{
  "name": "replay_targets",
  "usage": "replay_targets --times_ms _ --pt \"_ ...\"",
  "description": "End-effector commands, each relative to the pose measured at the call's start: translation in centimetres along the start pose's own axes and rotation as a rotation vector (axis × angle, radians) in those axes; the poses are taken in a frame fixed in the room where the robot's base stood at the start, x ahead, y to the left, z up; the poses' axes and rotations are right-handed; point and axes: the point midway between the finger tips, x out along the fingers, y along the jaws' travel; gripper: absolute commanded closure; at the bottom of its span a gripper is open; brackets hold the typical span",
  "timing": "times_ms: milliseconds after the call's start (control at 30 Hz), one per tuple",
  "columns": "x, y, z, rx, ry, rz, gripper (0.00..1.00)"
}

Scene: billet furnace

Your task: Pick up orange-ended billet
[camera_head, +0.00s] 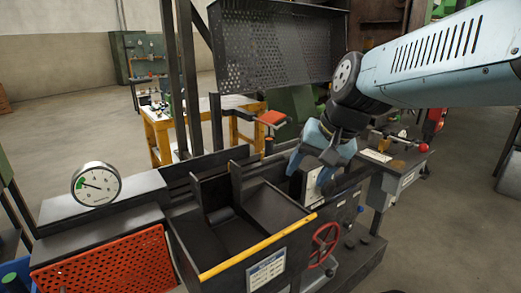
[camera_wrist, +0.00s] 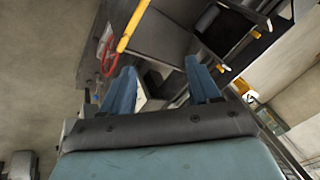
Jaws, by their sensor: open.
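The furnace's yellow-edged front bin (camera_head: 258,246), a red handwheel (camera_head: 323,244) and a pressure gauge (camera_head: 97,184) are near. A perforated dark panel (camera_head: 275,48) rises behind, with upright posts to its left. A yellow-legged table (camera_head: 160,140) stands behind. Open floor lies at the back left.

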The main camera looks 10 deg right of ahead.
Motion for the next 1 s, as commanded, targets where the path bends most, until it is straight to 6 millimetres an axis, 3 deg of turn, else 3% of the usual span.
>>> replay_targets --times_ms 267,533,800,1000 --pt "2.9 -2.1 -4.1 0.545 -0.162 -0.190 0.39" --pt "5.3 -2.8 -10.1 1.080 -0.302 -0.368 0.39" --pt "7.7 -0.9 -17.6 1.601 -0.424 -0.554 0.39" --pt "8.9 1.5 -21.9 1.879 -0.483 -0.673 0.39"
